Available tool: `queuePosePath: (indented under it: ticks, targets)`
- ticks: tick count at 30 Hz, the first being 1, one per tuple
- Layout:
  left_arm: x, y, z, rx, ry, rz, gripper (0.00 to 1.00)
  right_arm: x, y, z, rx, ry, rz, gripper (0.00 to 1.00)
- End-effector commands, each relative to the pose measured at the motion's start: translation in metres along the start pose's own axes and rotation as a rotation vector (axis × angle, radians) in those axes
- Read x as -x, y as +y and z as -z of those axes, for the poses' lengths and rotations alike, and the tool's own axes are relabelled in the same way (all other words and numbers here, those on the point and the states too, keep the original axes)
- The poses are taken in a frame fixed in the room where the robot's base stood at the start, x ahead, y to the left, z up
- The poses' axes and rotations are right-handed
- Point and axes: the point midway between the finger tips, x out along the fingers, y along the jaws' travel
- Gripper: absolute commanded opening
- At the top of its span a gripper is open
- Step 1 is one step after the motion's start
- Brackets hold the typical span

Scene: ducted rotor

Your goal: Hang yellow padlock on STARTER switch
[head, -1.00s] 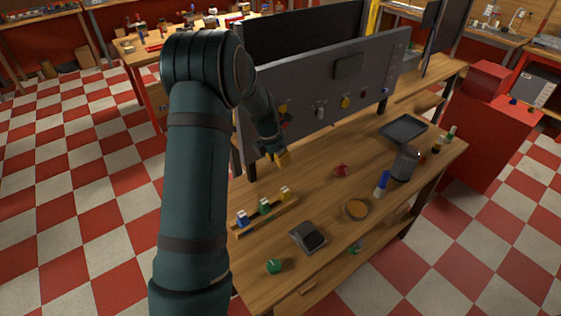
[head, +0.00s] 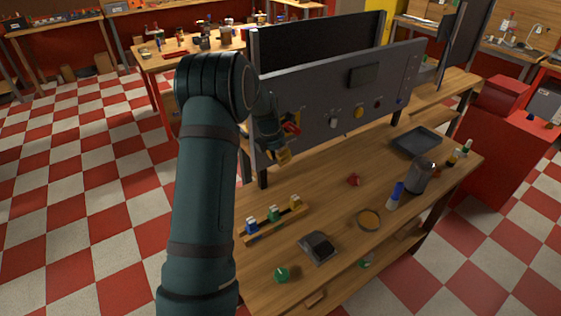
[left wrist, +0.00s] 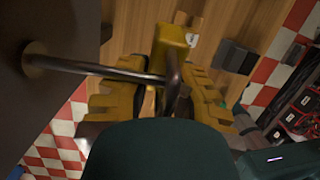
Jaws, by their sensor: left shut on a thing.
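My left gripper (head: 282,153) is at the lower left part of the grey upright panel (head: 345,95). It is shut on the yellow padlock, whose yellow body (left wrist: 174,45) shows between the yellow finger pads in the left wrist view. A metal rod (left wrist: 100,68) runs from the dark surface at left to the dark shackle beside the padlock; I cannot tell whether the shackle is around the rod or just by it. A red and yellow switch (head: 291,126) is just above the gripper in the head view. Switch labels are unreadable. My right gripper is out of view.
More controls, including a yellow knob (head: 358,112), line the panel. On the wooden bench (head: 330,200) are a small rack (head: 272,223) with coloured items, a red object (head: 353,179), a dark tray (head: 416,141) and a grey canister (head: 420,176). The bench middle is mostly clear.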

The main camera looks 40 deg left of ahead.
Motion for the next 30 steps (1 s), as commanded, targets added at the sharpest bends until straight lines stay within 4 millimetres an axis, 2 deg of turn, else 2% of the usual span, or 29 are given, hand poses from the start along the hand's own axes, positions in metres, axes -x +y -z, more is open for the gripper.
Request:
queuePosePath:
  ticks: [1,15,30]
  targets:
    - [0.002,0.003,-0.007,-0.005,-0.017,-0.009,0.0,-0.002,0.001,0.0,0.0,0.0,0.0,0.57]
    - [-0.005,0.023,-0.006,0.001,-0.015,-0.009,0.0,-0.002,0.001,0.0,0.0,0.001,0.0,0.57]
    - [-0.008,0.024,-0.008,-0.002,-0.018,-0.007,0.0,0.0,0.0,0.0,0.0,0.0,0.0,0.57]
